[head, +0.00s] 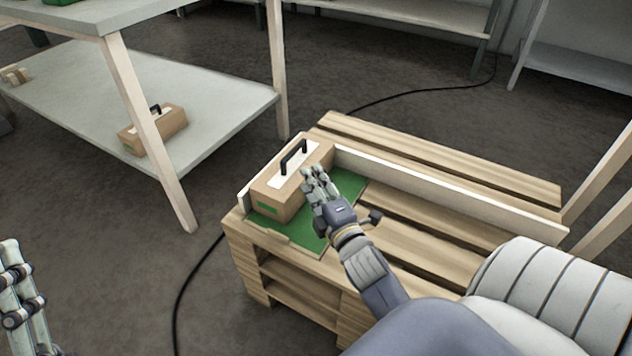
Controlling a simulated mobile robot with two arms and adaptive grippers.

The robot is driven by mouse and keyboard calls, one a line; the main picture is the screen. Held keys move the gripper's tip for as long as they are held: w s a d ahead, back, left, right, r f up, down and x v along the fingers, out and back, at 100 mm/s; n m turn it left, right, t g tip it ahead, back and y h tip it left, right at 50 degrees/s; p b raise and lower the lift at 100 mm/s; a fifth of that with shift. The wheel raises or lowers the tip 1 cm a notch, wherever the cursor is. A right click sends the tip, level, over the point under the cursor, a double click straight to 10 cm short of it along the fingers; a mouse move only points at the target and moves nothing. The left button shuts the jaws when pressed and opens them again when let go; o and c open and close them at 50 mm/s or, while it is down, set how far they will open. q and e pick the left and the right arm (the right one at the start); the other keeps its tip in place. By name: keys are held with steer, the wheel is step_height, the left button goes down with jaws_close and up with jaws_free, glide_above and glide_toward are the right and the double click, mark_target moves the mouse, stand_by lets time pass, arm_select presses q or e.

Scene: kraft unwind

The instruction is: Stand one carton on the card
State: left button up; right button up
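A brown carton (277,197) with a black handle, a white top label and a green end label stands upright on the green card (308,233). The card lies on a corner of the wooden pallet (440,157). My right gripper (315,174) is just right of the carton, over the card. Its fingers look spread and hold nothing visible; they are beside the handle, and whether they touch the carton is unclear. My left gripper (20,285) is at the lower left edge, partly cut off, far from the carton; its opening cannot be judged.
Another carton (153,130) with a black handle stands on the lower shelf of a grey table (225,107), partly behind a leg. A pale board (450,190) runs along the pallet beside the carton. A black cable (187,283) lies on the floor.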

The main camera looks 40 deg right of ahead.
steer(key=s+a+r+m+t+y, duration=0.3)
steer(key=a+r+m+t+y, duration=0.3)
steer(key=a+r, duration=0.85)
arm_select(q)
steer(key=shift+w+d+f, duration=0.1)
steer(key=shift+w+f, duration=0.15)
steer(key=shift+w, duration=0.05)
arm_select(e)
steer(key=s+a+r+m+t+y, duration=0.3)
steer(key=s+a+r+m+y, duration=0.3)
steer(key=r, duration=0.5)
steer(key=shift+s+a+r, duration=0.35)
steer(key=shift+s+a, duration=0.25)
steer(key=shift+s, duration=0.6)
